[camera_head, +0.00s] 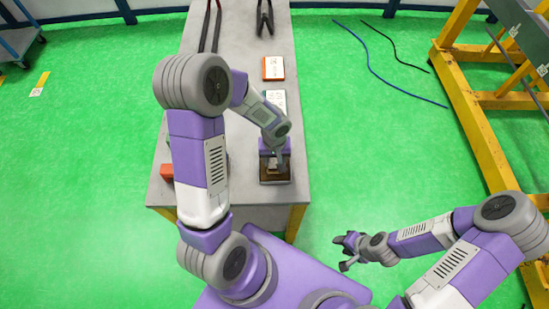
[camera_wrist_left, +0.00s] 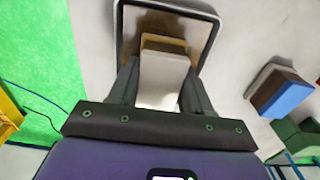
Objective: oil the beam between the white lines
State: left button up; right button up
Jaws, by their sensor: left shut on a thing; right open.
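My left gripper (camera_head: 272,160) is over a small dark-rimmed tray (camera_head: 277,181) near the table's front edge. In the left wrist view it is shut on a block (camera_wrist_left: 163,82) with a pale handle and a tan and brown end. That end is over or in the tray (camera_wrist_left: 213,30); I cannot tell whether it touches the bottom. A grey-green beam (camera_head: 520,28) with small white marks lies on a yellow stand at the far right. My right gripper (camera_head: 349,249) is open and empty above the green floor.
The grey table (camera_head: 235,35) also holds an orange-edged card (camera_head: 273,68), dark tongs (camera_head: 265,18) and a red block (camera_head: 167,171). The left wrist view shows a blue-topped block (camera_wrist_left: 287,97) beside the tray. Cables (camera_head: 385,70) lie on the floor before the yellow stand (camera_head: 468,105).

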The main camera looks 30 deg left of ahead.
pick_arm(q)
jog(key=shift+r+p, duration=2.4)
jog(key=shift+r, duration=1.05)
